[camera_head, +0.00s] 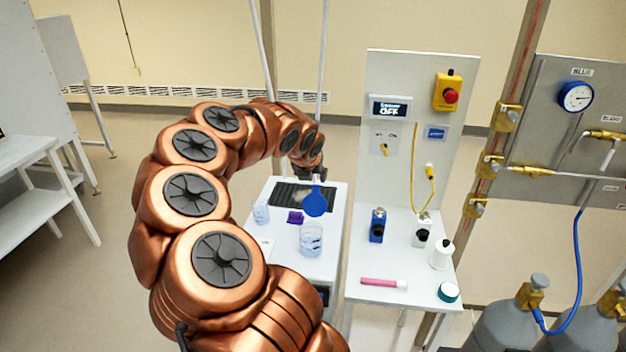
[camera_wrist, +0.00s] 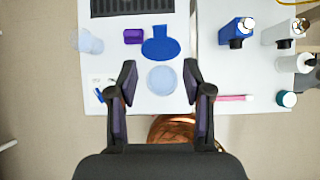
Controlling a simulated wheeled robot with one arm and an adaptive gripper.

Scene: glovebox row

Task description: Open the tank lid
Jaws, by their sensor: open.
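My gripper (camera_wrist: 160,76) is open and empty in the wrist view, its two dark fingers apart over the white bench (camera_head: 327,235). Between the fingertips, below them, is a clear round vessel (camera_wrist: 162,80); it also shows in the head view (camera_head: 311,241). A flat blue round piece with a short tab (camera_wrist: 160,47) is just beyond the fingertips, near the gripper's end in the head view (camera_head: 315,203). I cannot tell whether this is the tank lid, and no tank is clearly identifiable on the bench.
A purple block (camera_wrist: 133,36) and a clear cup (camera_wrist: 88,41) are left of the blue piece. A black grille (camera_wrist: 133,7) lies behind. The right-hand bench holds a blue bottle (camera_head: 377,225), white bottles and a pink tube (camera_head: 383,282). Grey cylinders (camera_head: 507,325) stand far right.

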